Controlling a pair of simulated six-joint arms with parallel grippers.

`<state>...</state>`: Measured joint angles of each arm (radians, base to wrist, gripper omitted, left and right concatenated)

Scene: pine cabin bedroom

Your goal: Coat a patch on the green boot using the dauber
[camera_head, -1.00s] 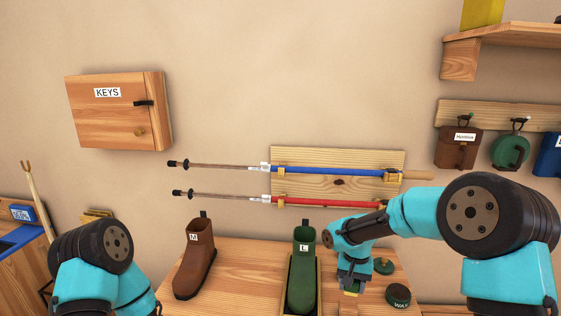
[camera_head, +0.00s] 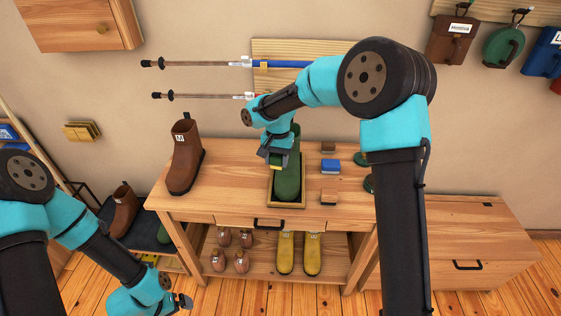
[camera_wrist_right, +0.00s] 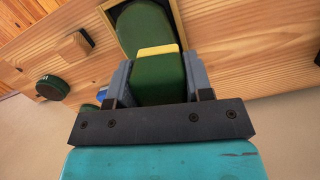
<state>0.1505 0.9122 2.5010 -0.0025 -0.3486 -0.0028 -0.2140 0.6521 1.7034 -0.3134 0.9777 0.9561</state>
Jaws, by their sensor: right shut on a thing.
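The green boot (camera_head: 290,182) sits in a shallow wooden tray (camera_head: 288,206) on the bench, and its upper part is partly hidden by my right arm. It also shows in the right wrist view (camera_wrist_right: 145,30). My right gripper (camera_head: 276,162) is over the boot, shut on the dauber (camera_wrist_right: 158,78), a green block with a yellow end. The yellow end points toward the boot; I cannot tell whether it touches. My left gripper (camera_head: 183,300) is low at the front left, away from the bench, and its jaw opening is unclear.
A brown boot (camera_head: 185,160) stands left of the tray. Right of it are a blue block (camera_head: 330,167), a wooden block (camera_head: 329,197) and a dark green tin (camera_wrist_right: 52,88). Yellow boots (camera_head: 298,253) and small brown shoes stand on the shelf below.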

